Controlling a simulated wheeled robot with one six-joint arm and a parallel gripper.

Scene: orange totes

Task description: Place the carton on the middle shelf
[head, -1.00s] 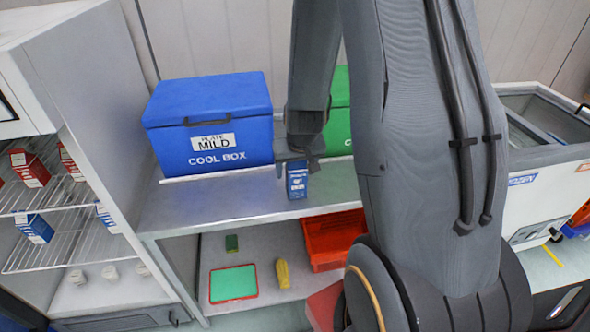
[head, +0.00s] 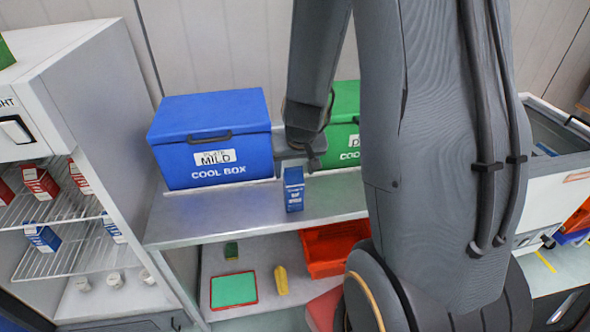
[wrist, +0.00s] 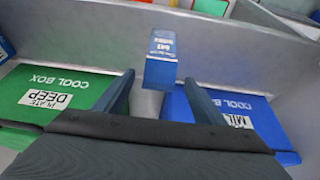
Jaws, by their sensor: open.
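A blue carton (head: 294,190) with white lettering stands upright on the grey metal shelf (head: 225,216), near its front edge. It also shows in the wrist view (wrist: 161,62), beyond my fingertips and roughly in line with the gap between them. My gripper (head: 303,158) is open and empty, just behind and above the carton; its two spread fingers (wrist: 159,86) show in the wrist view.
A blue cool box (head: 215,135) and a green cool box (head: 345,105) stand behind the carton. Below are a red crate (head: 330,255), a green-and-red tray (head: 234,290) and a yellow item (head: 281,280). A white freezer (head: 560,185) stands at right.

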